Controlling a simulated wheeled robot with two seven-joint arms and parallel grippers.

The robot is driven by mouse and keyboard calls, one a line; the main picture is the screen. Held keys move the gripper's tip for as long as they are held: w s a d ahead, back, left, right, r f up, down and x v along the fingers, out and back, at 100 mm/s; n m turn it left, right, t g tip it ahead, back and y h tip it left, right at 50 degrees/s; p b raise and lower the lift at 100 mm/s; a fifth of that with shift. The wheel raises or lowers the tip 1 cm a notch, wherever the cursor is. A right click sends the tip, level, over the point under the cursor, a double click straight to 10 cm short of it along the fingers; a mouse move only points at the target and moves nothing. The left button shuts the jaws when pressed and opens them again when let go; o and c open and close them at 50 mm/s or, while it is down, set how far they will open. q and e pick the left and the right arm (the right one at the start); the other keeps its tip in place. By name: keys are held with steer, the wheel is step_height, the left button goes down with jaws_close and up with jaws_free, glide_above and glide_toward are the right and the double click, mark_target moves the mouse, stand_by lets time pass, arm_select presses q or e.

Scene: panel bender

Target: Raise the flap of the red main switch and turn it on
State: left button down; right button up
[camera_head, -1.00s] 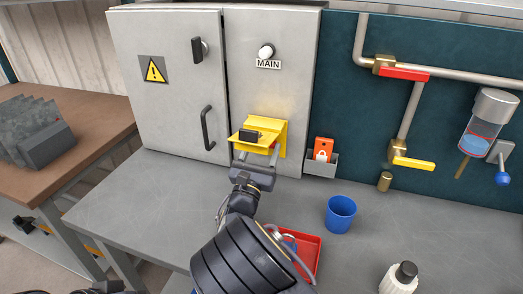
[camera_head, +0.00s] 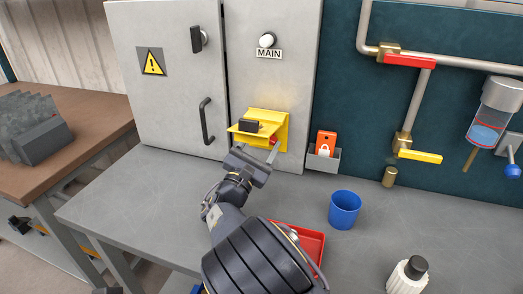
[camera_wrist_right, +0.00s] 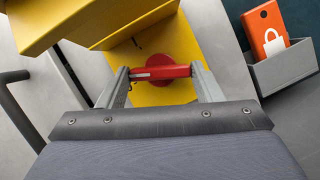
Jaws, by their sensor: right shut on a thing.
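The red main switch (camera_head: 274,140) sits on a yellow backplate (camera_head: 284,120) on the grey cabinet, under the MAIN label (camera_head: 268,54). Its yellow flap (camera_head: 246,133) is raised and sticks out above the switch, with a black block (camera_head: 248,126) on it. My right gripper (camera_head: 258,147) is below the flap, rolled to a tilt. In the right wrist view, its two fingers are on both ends of the red switch handle (camera_wrist_right: 160,72); the round red base shows behind it. My left gripper is not in view.
A white lamp (camera_head: 267,40) is above the label. A grey holder (camera_head: 322,161) with an orange padlock tag (camera_head: 326,144) is close right of the switch.

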steer(key=shift+m+g+h+b, duration=0.6)
steer(key=shift+m+b, duration=0.15)
steer(key=shift+m, duration=0.75)
steer(key=o, duration=1)
steer(key=shift+a, duration=0.1)
steer(key=r+v, duration=0.1)
steer(key=v, duration=0.4)
steer(key=r+v, duration=0.1)
steer(key=v, duration=0.5)
steer(key=s+r+v, duration=0.1)
steer(key=v, duration=0.4)
steer(key=shift+s+a+r+b, duration=0.15)
steer(key=shift+a+r+b, duration=0.15)
steer(key=shift+a+b, duration=0.15)
